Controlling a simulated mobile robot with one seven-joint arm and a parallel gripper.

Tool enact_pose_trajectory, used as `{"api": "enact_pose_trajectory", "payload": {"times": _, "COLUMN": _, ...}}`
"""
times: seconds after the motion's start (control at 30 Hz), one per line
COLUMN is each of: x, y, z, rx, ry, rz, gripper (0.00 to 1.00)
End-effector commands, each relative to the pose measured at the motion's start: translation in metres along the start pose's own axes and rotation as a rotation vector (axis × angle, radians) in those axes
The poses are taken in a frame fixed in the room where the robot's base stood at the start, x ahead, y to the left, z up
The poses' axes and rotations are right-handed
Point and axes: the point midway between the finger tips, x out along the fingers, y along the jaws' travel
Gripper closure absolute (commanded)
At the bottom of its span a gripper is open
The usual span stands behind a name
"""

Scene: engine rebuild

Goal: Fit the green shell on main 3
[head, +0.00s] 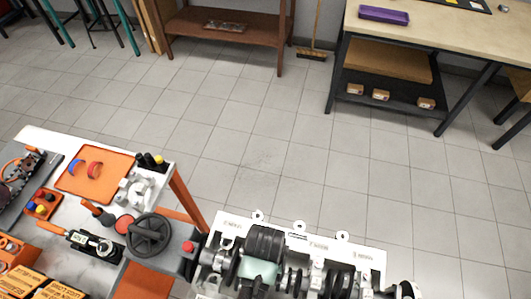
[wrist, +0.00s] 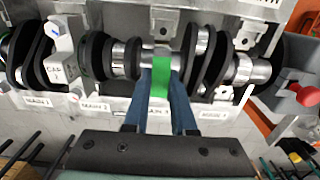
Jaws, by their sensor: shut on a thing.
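In the wrist view, my gripper (wrist: 161,84) is shut on the green shell (wrist: 160,79), which shows as a bright green upright strip between the blue fingers. The shell is in front of a bright journal of the crankshaft (wrist: 120,55), between dark crank webs, above the middle label, which looks like main 3 (wrist: 158,112). I cannot tell whether the shell touches the journal or its seat; the fingers hide its lower edges. In the head view, the engine block (head: 226,226) is at bottom centre, and the shell cannot be made out there.
An orange tray (head: 98,186) with red and blue curved pieces lies on the workbench at left. A dark handwheel (head: 150,236) and a red knob (head: 189,247) are beside the block. A purple bin (head: 384,14) sits on the far table. The floor between is clear.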

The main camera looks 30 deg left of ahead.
Motion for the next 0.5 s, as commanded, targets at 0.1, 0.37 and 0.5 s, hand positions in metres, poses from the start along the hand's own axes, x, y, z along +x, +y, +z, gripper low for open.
{"api": "enact_pose_trajectory", "payload": {"times": 0.1, "x": 0.0000, "y": 0.0000, "z": -0.0001, "rx": 0.000, "ry": 0.000, "rz": 0.000, "gripper": 1.00}}
{"api": "enact_pose_trajectory", "payload": {"times": 0.37, "x": 0.0028, "y": 0.0001, "z": -0.0002, "rx": 0.000, "ry": 0.000, "rz": 0.000, "gripper": 1.00}}
{"api": "enact_pose_trajectory", "payload": {"times": 0.5, "x": 0.0049, "y": 0.0001, "z": -0.0002, "rx": 0.000, "ry": 0.001, "rz": 0.000, "gripper": 1.00}}
